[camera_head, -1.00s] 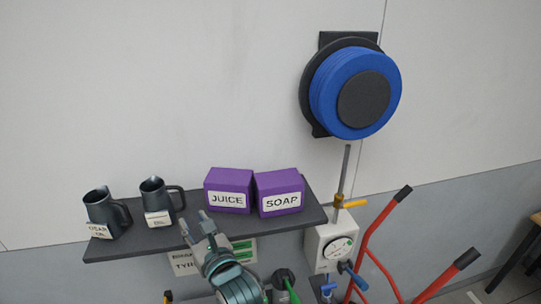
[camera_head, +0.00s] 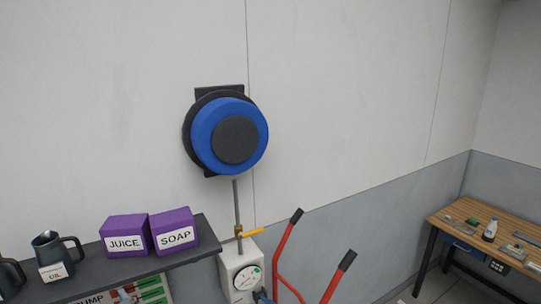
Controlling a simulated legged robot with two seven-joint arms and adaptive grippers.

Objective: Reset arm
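Neither of my grippers shows in the head view now. The dark shelf (camera_head: 95,272) at lower left holds a purple box labelled JUICE (camera_head: 125,236) and a purple box labelled SOAP (camera_head: 174,231), side by side. A dark jug with an OIL label (camera_head: 52,252) stands left of them. Another dark jug (camera_head: 10,275) is cut off by the left edge.
A blue hose reel (camera_head: 206,132) hangs on the wall above a white gauge box (camera_head: 241,270) with a yellow-handled valve (camera_head: 252,233). Red hand-truck handles (camera_head: 285,246) rise beside it. A wooden workbench (camera_head: 470,221) with small items stands at right.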

